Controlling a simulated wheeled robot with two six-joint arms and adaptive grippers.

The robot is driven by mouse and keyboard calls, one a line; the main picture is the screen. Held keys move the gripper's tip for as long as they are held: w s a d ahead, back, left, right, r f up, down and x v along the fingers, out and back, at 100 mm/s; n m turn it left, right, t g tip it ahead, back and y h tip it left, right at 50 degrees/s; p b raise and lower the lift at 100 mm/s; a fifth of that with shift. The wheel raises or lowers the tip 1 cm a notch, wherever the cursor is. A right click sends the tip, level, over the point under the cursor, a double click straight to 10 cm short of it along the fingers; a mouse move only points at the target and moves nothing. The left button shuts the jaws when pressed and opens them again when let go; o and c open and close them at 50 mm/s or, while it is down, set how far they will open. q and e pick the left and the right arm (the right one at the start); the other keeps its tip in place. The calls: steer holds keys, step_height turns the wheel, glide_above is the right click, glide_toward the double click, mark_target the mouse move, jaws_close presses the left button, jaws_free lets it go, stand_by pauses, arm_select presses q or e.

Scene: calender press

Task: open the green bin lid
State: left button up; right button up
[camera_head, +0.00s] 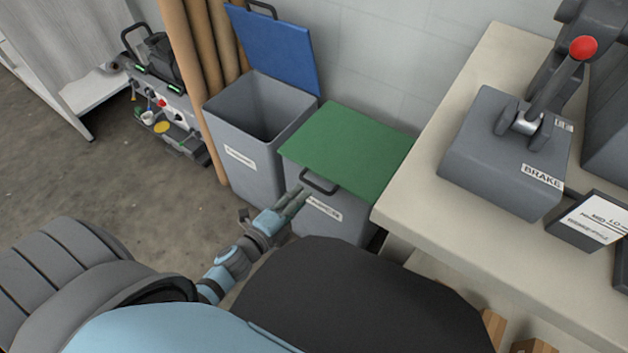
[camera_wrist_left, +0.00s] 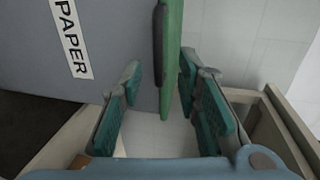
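The green lid (camera_head: 347,148) lies closed and flat on the right grey bin (camera_head: 332,220). A dark handle (camera_head: 318,183) sticks out from its front edge. My left gripper (camera_head: 297,194) is just in front of the bin, close to the left of the handle. In the left wrist view the lid (camera_wrist_left: 173,55) shows edge-on with the dark handle (camera_wrist_left: 158,45) beside it. My left gripper (camera_wrist_left: 161,85) is open there, with the lid edge and handle between or just beyond its fingertips; contact cannot be told. My right gripper is not in view.
A second grey bin (camera_head: 250,140) stands to the left, its blue lid (camera_head: 275,45) raised. A beige table (camera_head: 425,200) with a brake lever box (camera_head: 505,150) is close on the right. Brown rolls (camera_head: 195,70) lean behind at the left. The bin's PAPER label (camera_wrist_left: 71,38) shows.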

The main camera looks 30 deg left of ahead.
mark_target(313, 187)
arm_select(q)
steer(key=x, duration=0.7)
steer(key=shift+w+f+b, duration=0.15)
steer(key=shift+w+b, duration=0.1)
steer(key=shift+b, duration=0.15)
steer(key=shift+c, duration=0.4)
jaws_close()
